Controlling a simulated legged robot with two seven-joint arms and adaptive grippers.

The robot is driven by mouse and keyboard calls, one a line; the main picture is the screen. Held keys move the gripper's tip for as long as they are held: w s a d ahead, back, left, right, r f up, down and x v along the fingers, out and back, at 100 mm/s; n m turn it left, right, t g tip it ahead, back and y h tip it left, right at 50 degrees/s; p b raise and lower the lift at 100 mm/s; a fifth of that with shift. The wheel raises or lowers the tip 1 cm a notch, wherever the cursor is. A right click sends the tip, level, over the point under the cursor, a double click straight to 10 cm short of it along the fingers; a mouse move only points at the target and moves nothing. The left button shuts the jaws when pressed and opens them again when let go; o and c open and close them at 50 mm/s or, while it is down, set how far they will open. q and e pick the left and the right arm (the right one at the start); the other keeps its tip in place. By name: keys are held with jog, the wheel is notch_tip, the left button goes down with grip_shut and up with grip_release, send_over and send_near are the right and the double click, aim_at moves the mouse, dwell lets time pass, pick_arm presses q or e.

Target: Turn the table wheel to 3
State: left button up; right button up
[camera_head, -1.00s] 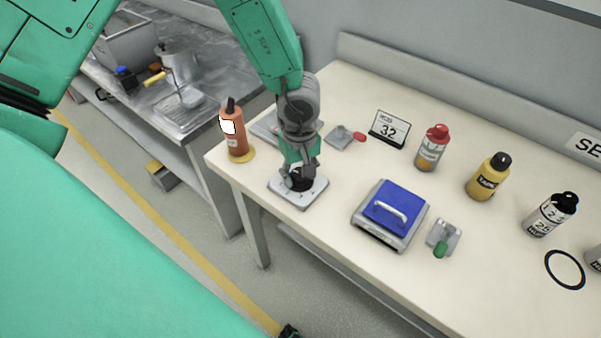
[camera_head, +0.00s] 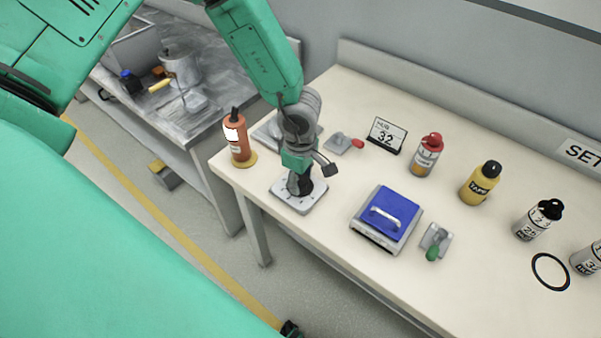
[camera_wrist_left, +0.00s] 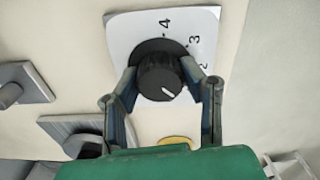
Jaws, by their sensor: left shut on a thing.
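The table wheel is a black round knob (camera_wrist_left: 160,77) on a pale square plate (camera_head: 291,203) near the table's left front corner. In the left wrist view the plate (camera_wrist_left: 205,20) shows 4, 3 and a partly hidden 2. The knob's white mark slants to the lower right, away from the 3. My left gripper (camera_head: 302,185) comes down from above and is shut on the knob, with one finger on each side of it in the wrist view (camera_wrist_left: 163,88). In the head view the gripper mostly hides the knob.
An orange bottle (camera_head: 238,146) stands left of the plate. A blue-topped box with a handle (camera_head: 388,212) and a green-handled switch (camera_head: 435,241) lie to the right. A red-handled switch (camera_head: 345,143) and a 32 sign (camera_head: 387,135) stand behind. Several bottles line the right side.

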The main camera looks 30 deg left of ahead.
pick_arm(q)
jog(key=n+p, duration=0.1)
jog(key=n, duration=0.2)
jog(key=shift+w+r+n, duration=0.1)
jog(key=shift+w+n, duration=0.05)
jog(key=shift+n, duration=0.25)
jog(key=n+p, duration=0.1)
jog(key=n, duration=0.3)
jog(key=shift+n, duration=0.3)
jog(key=n, duration=0.4)
jog(key=shift+w+p, duration=0.1)
jog(key=shift+p, duration=0.2)
jog(key=shift+n, duration=2.2)
jog(key=shift+w, duration=0.1)
jog(key=o, duration=1.1)
jog(key=shift+o, duration=0.2)
